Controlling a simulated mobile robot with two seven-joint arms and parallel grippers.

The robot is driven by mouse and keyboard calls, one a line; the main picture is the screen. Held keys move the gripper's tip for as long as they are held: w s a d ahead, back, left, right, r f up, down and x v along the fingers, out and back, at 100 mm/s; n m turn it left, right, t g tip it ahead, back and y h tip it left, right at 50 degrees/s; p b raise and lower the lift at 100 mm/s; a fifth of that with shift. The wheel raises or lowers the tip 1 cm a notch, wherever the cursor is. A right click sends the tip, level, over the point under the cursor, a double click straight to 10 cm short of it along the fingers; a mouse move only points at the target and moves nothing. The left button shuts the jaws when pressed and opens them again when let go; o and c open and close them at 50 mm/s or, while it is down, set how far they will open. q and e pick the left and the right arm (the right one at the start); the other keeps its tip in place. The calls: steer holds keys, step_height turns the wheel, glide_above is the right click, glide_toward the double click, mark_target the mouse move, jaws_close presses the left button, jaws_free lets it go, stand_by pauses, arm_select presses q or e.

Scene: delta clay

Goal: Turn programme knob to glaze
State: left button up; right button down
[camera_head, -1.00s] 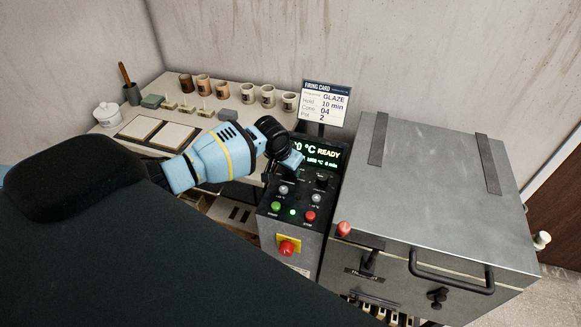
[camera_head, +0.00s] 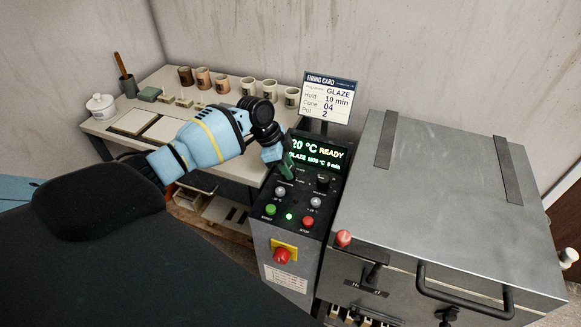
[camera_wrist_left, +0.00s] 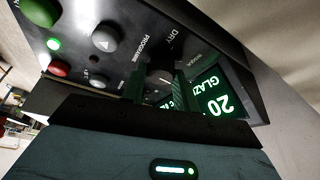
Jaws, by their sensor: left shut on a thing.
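The kiln control panel (camera_head: 296,212) stands left of the kiln. Its display (camera_head: 318,153) reads 20 °C READY, with GLAZE, a temperature and 0 min below. In the left wrist view the display (camera_wrist_left: 218,97) shows part of GLAZ and 20. My left gripper (camera_head: 287,172) reaches down to the panel's upper left, just below the display. It is shut on the programme knob (camera_wrist_left: 161,76), which shows between the fingers in the wrist view, near the words PROGRAMME and DRY. The knob is hidden by the gripper in the head view. My right gripper is not in view.
A second black knob (camera_head: 323,183) sits right of my fingers. Below are grey buttons, a green button (camera_head: 270,209), a red button (camera_head: 308,222) and a red emergency stop (camera_head: 282,255). The kiln (camera_head: 450,190) stands close on the right.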

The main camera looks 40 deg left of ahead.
arm_select(q)
steer(key=m+g+b, duration=0.1)
steer(key=m, duration=0.1)
steer(key=m+b, duration=0.1)
steer(key=m, duration=0.1)
steer(key=shift+f+g, duration=0.2)
steer(key=shift+g, duration=0.2)
steer(key=shift+m, duration=0.5)
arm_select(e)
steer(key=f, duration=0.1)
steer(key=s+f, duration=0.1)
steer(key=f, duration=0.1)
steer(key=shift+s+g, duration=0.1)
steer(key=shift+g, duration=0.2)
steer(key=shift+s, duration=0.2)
arm_select(q)
steer(key=o, duration=1)
steer(key=shift+w+r, duration=0.1)
steer(key=shift+c, duration=0.2)
steer(key=shift+h, duration=0.3)
steer(key=shift+r, duration=0.1)
steer(key=v, duration=0.7)
steer(key=shift+r, duration=0.35)
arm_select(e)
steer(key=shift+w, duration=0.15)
